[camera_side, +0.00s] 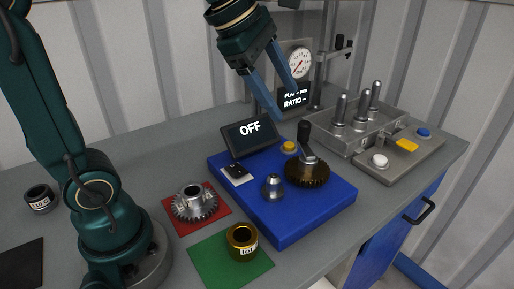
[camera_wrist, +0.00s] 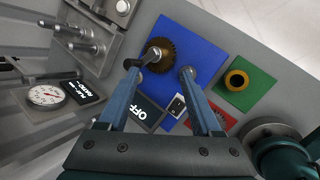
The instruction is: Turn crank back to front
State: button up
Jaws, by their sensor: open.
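The crank (camera_side: 304,133) has an upright black handle on a short metal arm, above a bronze-brown gear (camera_side: 307,175) on the blue base (camera_side: 290,224). In the wrist view the crank (camera_wrist: 151,56) lies over the gear (camera_wrist: 168,51), close to the left fingertip. My gripper (camera_side: 288,106) is open and empty, with its two blue fingers pointing down, above and behind the crank handle in the side view. In the wrist view my gripper (camera_wrist: 159,70) has its fingers spread, with the crank near the left one and a metal post (camera_wrist: 186,72) near the right one.
A screen reading OFF (camera_side: 250,135) stands at the base's back edge, beside a yellow button (camera_side: 289,147). A metal gear (camera_side: 194,203) sits on a red mat, and a brass ring (camera_side: 242,241) on a green mat. A tray with upright pegs (camera_side: 341,108) and a gauge (camera_side: 299,62) stand behind.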

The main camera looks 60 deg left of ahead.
aim_at(304, 123)
jog(key=w+a+f+n, duration=0.2)
jog(key=w, duration=0.1)
jog(key=w+a+f+n+g, duration=0.1)
jog(key=w+a+f+n, duration=0.1)
jog(key=w+f+n, duration=0.1)
jog(key=w+a+f+n, duration=0.1)
jog(key=w+f+n, duration=0.1)
jog(key=w+n, duration=0.1)
jog(key=shift+w+a+f+g+h, duration=0.15)
jog(key=shift+w+a+h, duration=0.05)
jog(key=shift+w, duration=0.2)
jog(key=shift+w+a+f+g+h, duration=0.15)
jog(key=shift+w+a+h, duration=0.05)
jog(key=shift+w, duration=0.15)
jog(key=shift+f, duration=0.35)
jog(key=shift+x, duration=2.25)
jog(key=shift+a, duration=0.1)
grip_shut()
